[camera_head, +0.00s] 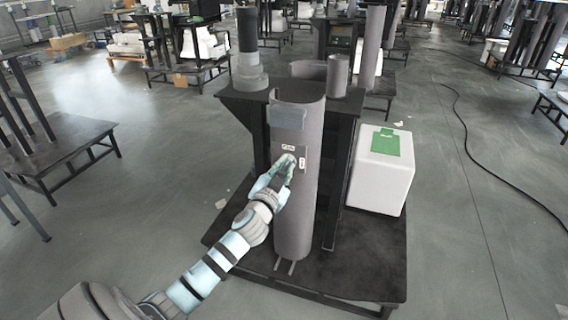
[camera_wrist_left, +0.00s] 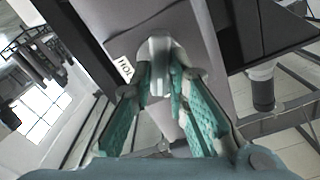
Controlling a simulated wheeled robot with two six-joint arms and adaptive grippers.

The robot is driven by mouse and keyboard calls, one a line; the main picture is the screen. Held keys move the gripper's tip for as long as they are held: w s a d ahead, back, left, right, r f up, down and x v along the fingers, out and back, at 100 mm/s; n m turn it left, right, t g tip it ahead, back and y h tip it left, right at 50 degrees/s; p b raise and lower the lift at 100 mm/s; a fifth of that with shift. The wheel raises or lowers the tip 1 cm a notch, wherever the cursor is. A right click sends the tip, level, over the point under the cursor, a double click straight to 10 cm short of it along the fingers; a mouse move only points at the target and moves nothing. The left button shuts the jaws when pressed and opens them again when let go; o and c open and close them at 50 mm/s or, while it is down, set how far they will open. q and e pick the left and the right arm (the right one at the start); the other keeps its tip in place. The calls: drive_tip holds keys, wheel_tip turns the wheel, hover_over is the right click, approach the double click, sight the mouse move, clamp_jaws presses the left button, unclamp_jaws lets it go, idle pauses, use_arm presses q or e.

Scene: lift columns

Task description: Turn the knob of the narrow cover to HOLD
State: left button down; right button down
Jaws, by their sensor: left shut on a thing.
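The narrow cover (camera_head: 297,215) is a tall grey rounded column standing upright in the middle of the head view. My left gripper (camera_head: 285,168) reaches its front face at mid height and hides the knob there. In the left wrist view the pale knob (camera_wrist_left: 155,62) sits between the teal-padded fingers of my left gripper (camera_wrist_left: 166,88), which is shut on it. A white label (camera_wrist_left: 125,70), partly cut off and reading "HO", is on the cover left of the knob. In the head view two small labels show, one above the gripper (camera_head: 288,147) and one to its right (camera_head: 302,164). My right gripper is out of view.
The cover stands at a dark stand (camera_head: 240,104) on a low black platform (camera_head: 365,265). A white box (camera_head: 380,185) with a green top patch is to the right. A grey cylinder (camera_head: 339,75) stands on the stand. Open floor lies left and right.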

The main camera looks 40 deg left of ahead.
use_arm(q)
drive_tip(key=m+p, duration=0.2)
drive_tip(key=m, duration=0.3)
drive_tip(key=shift+d+m, duration=0.1)
drive_tip(key=shift+m, duration=0.2)
drive_tip(key=m+p, duration=0.1)
drive_tip(key=m, duration=0.2)
drive_tip(key=shift+f, duration=0.1)
drive_tip(key=shift+f+m+p, duration=0.15)
drive_tip(key=shift+m+p, duration=0.45)
drive_tip(key=shift+m, duration=1.4)
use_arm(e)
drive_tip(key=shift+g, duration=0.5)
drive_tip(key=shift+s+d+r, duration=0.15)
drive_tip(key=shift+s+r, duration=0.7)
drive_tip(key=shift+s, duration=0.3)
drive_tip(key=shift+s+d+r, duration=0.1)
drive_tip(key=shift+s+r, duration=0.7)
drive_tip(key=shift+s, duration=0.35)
use_arm(q)
drive_tip(key=c, duration=1.6)
unclamp_jaws()
drive_tip(key=shift+o, duration=0.2)
drive_tip(key=shift+s+d, duration=0.15)
drive_tip(key=v, duration=1.1)
drive_tip(key=shift+s, duration=0.25)
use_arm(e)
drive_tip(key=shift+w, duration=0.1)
